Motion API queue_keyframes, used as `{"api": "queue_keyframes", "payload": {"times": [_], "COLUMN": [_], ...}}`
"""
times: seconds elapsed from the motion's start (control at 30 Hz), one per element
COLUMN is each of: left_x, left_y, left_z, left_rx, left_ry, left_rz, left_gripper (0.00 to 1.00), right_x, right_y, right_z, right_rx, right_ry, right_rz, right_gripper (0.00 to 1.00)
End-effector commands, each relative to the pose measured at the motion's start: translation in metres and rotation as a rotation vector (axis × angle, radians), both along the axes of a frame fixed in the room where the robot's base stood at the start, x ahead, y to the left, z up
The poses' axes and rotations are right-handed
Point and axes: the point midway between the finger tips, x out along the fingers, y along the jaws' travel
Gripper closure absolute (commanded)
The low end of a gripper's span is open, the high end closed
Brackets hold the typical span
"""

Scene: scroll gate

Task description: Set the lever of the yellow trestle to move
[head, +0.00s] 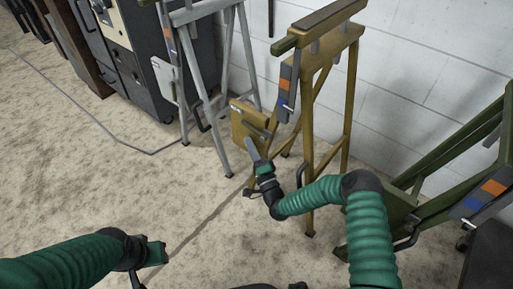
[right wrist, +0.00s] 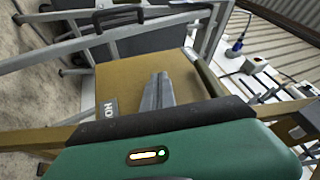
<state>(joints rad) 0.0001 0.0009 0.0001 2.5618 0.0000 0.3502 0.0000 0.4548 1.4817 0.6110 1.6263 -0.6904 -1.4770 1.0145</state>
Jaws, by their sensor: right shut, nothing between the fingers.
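The yellow trestle (head: 309,120) stands upright near the wall in the head view. A grey plate (head: 290,76) with an orange patch above a blue patch is on its upper left leg. A small pale lever tip seems to show by the blue patch; its setting is too small to tell. A yellow box (head: 240,115) is low on the trestle's left side. My right gripper (head: 250,146) is shut and empty in front of this box, below the plate. The right wrist view shows its closed fingers (right wrist: 157,92) over the box's face (right wrist: 125,78). Of my left arm, no fingers show.
A grey trestle (head: 207,100) stands to the left, before dark cabinets (head: 137,60). A green trestle (head: 440,170) with a similar orange and blue plate (head: 485,198) stands at the right. A thin cable (head: 100,125) lies on the floor. Open floor lies at front left.

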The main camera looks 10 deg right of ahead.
Motion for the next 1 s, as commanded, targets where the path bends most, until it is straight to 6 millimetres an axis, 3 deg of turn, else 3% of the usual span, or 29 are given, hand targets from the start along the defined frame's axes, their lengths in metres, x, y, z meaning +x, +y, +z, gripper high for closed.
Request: {"api": "queue_keyframes", "payload": {"times": [0.03,0.1,0.43,1.0], "left_x": [0.000,0.002,0.001,0.001], "left_y": [0.000,0.000,0.000,0.000], "left_z": [0.017,0.026,0.051,0.051], "left_rx": [0.000,0.000,0.000,0.000], "left_ry": [-0.001,-0.004,-0.003,-0.003], "left_rz": [0.000,0.000,0.000,0.000], "left_gripper": [0.64,0.64,0.64,0.64], "right_x": [-0.011,-0.024,-0.077,-0.083], "right_y": [-0.003,-0.006,-0.016,-0.017], "right_z": [0.002,-0.005,-0.038,-0.044], "right_rx": [0.000,0.000,-0.001,-0.002], "right_ry": [0.009,0.008,0.006,0.003], "right_rz": [-0.002,-0.001,-0.002,-0.002], "right_gripper": [1.00,1.00,1.00,1.00]}}
